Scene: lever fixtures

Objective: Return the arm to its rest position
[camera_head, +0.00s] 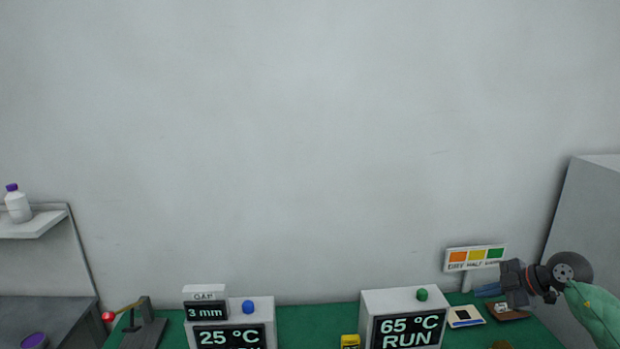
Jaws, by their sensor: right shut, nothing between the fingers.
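My right gripper (484,291) is at the lower right, in front of the wall and over the right part of the green table (318,318). Its fingers look shut with nothing held. My right arm (598,308) comes in from the lower right corner. My left gripper is not in view. A lever with a red ball knob (108,316) and dark stand (143,328) is at the table's left end, far from the gripper.
A white unit reading 65 °C RUN (372,303) stands left of the gripper. Another reading 25 °C (262,305) and a 3 mm gap display (205,311) stand further left. A grey cabinet (590,215) is at right.

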